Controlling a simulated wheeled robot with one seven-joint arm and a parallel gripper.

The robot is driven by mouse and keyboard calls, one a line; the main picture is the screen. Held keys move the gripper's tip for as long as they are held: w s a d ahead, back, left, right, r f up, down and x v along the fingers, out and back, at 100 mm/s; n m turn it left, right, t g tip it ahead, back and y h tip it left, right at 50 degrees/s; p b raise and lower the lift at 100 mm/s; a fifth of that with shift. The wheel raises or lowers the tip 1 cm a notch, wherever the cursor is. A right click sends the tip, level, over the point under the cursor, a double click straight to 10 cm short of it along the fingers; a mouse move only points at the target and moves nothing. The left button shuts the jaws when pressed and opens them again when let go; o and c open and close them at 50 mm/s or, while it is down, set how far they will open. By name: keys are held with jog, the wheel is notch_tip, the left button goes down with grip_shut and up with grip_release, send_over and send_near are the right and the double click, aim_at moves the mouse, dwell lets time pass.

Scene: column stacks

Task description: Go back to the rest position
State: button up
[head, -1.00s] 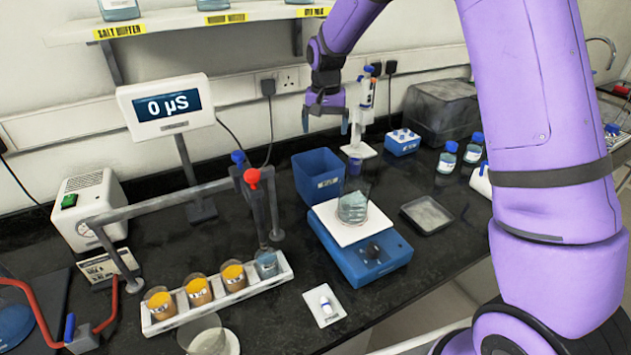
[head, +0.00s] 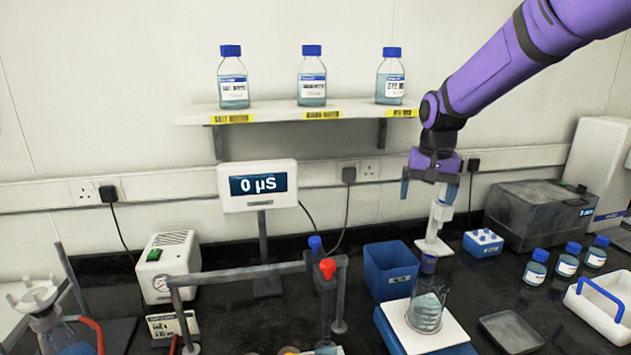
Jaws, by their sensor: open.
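My gripper (head: 427,190) is in the upper right part of the head view, at the end of my purple arm. It points down with its fingers apart and nothing visible between them. It hangs above the bench, in front of the wall sockets. A white stand with a pipette (head: 438,222) shows just below and behind the fingers; I cannot tell the exact gap between them.
A blue bin (head: 388,272) and a beaker (head: 427,308) on a blue stirrer stand below my gripper. A shelf (head: 285,115) with three bottles is at upper left. A grey box (head: 540,213), several small bottles and a white carrier (head: 598,310) are at right.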

jog(key=s+d+r+n+t, duration=0.15)
jog(key=s+r, duration=0.25)
jog(key=s, duration=0.4)
jog(key=s+d+r+t, duration=0.1)
jog(key=s+d+r, duration=0.1)
jog(key=s+r, duration=0.45)
jog(key=s+d+f+n+t, duration=0.1)
jog(key=s+f, duration=0.1)
jog(key=s, duration=1.5)
jog(key=shift+s+d+f+t, duration=0.15)
jog(key=shift+s+f+t, duration=0.1)
jog(key=shift+s+t, duration=0.15)
jog(key=shift+n, duration=0.25)
